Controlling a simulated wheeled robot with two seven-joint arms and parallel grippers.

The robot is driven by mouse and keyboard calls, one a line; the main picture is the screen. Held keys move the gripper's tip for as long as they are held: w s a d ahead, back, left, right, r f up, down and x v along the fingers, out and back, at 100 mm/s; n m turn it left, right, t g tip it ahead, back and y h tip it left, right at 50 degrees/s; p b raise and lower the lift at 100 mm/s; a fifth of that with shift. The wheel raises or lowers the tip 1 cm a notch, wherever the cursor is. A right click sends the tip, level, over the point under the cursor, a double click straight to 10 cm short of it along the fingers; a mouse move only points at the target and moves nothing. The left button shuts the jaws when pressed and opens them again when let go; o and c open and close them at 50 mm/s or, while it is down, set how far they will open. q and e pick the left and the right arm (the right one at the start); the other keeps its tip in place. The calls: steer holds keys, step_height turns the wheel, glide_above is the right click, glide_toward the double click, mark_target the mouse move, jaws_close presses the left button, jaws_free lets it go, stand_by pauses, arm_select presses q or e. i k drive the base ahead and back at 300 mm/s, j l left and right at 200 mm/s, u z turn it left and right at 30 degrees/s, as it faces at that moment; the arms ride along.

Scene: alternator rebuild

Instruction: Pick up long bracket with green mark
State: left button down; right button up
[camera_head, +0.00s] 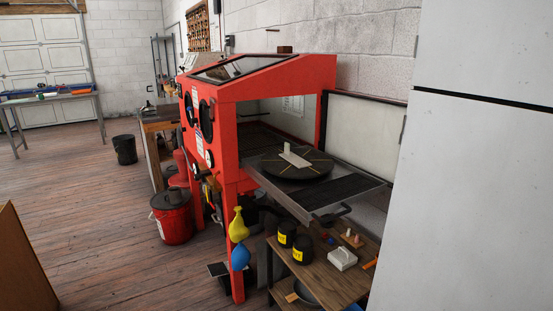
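No long bracket with a green mark can be made out in the head view. A small pale piece (294,158) with a flat strip and an upright part lies on a dark round turntable (318,168). I cannot tell whether it is a bracket, and I see no green mark on it. The turntable sits on the slide-out grate of a red cabinet (290,76). Neither of my grippers is in view.
A low wooden table (318,262) holds black jars (301,250) and a white block (342,258). A red bin (172,216) stands left of the cabinet. A large pale surface (480,180) blocks the right. Wooden floor (110,225) at left is mostly clear.

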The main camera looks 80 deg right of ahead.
mark_target(296, 160)
steer(key=z, duration=2.6)
steer(key=i+j+z, duration=0.25)
steer(key=i+j, duration=2.45)
